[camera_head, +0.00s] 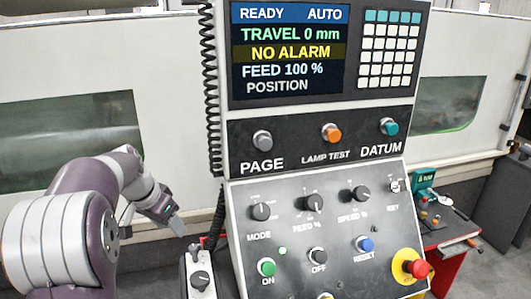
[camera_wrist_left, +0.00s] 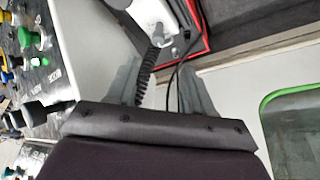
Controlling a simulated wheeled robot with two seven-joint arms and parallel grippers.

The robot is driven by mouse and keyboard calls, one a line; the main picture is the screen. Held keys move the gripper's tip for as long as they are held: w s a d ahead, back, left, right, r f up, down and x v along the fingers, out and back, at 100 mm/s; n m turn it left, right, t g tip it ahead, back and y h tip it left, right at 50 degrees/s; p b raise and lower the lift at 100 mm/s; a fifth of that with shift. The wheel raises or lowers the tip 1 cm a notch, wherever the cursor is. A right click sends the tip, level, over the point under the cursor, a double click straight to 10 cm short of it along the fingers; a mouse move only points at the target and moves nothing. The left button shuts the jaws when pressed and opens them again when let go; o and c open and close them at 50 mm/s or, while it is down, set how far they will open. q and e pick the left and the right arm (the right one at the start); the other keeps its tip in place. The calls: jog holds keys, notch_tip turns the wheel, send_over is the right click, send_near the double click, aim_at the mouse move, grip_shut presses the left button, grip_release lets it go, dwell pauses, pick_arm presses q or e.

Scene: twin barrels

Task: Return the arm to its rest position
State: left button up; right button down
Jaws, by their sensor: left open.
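My left arm (camera_head: 75,220), purple and light grey, comes in from the left in the head view. My left gripper (camera_head: 174,222) hangs tilted downward in free space, left of the control panel (camera_head: 300,190). In the left wrist view, the fingers of my left gripper (camera_wrist_left: 160,85) stand apart with nothing held between them. A black coiled cord (camera_wrist_left: 150,62) shows behind the gap. My right gripper is in neither view.
The panel carries a screen (camera_head: 290,48), knobs, coloured buttons and a red emergency button (camera_head: 417,268). A grey pendant box (camera_head: 198,275) is below the gripper. A red-edged bench (camera_head: 450,240) stands at the right. A pale machine wall is behind.

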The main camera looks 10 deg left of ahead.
pick_arm(q)
jog(key=s+d+f+n+g+y, duration=0.1)
jog(key=s+d+f, duration=0.6)
jog(key=s+d, duration=0.15)
jog(key=s+d+f+n+g, duration=0.1)
jog(key=s+d+f+n, duration=0.1)
jog(key=s+d+f, duration=0.55)
notch_tip(320, 180, down, 20)
jog(key=s+d+b, duration=0.1)
jog(key=s+b, duration=0.1)
jog(key=b, duration=1.8)
jog(key=shift+f+g+b, duration=0.25)
jog(key=shift+g+b, duration=0.15)
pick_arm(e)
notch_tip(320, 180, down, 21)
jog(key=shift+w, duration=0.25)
pick_arm(q)
jog(key=shift+d, duration=0.1)
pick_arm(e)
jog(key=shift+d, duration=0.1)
pick_arm(q)
jog(key=shift+s, duration=0.1)
